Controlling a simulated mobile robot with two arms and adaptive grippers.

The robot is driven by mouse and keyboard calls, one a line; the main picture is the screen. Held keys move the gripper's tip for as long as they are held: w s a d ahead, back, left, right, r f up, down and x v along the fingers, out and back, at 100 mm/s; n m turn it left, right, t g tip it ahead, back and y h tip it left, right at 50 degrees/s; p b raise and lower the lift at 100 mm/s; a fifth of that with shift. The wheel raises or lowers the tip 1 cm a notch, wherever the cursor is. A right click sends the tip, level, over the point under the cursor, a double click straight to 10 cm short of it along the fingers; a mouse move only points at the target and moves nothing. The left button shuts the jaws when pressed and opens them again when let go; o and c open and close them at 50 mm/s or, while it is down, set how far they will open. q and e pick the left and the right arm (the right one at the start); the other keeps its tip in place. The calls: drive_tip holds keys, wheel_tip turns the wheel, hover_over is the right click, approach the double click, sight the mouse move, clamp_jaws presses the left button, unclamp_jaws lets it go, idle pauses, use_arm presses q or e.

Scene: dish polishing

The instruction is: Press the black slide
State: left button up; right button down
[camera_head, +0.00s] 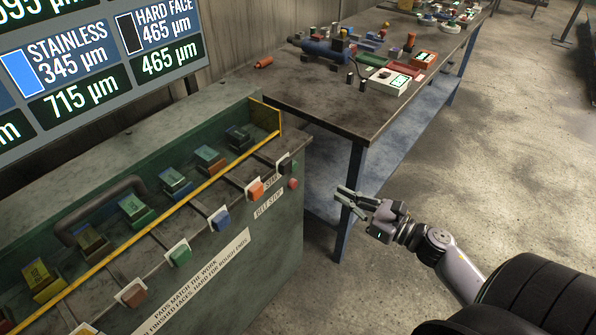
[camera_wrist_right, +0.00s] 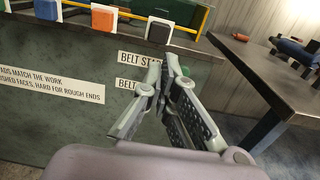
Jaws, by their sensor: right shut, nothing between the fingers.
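The black slide (camera_head: 284,166) is a small dark block at the right end of the row of coloured slides on the green machine. It also shows in the right wrist view (camera_wrist_right: 158,31), at the top middle, just below the yellow rail. My right gripper (camera_head: 347,194) is shut and empty, in the air to the right of the machine's front face and apart from the slide. In the right wrist view its fingertips (camera_wrist_right: 170,62) lie below the black slide, over the belt labels. My left gripper is not in view.
The orange slide (camera_head: 256,189) and blue slide (camera_head: 220,218) sit left of the black one. A red button (camera_head: 294,183) is just below it. A workbench (camera_head: 330,112) holding tools and small blocks stands beyond my right gripper. Open floor lies to the right.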

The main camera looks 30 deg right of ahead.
sight(289, 167)
drive_tip(key=p+x, duration=0.4)
drive_tip(key=x, duration=0.9)
drive_tip(key=shift+w+p, duration=0.4)
drive_tip(key=shift+w+a, duration=0.15)
drive_tip(key=b+x, duration=0.2)
drive_tip(key=shift+w+a+f, duration=0.1)
drive_tip(key=shift+w+a, duration=0.05)
drive_tip(key=shift+w, duration=0.3)
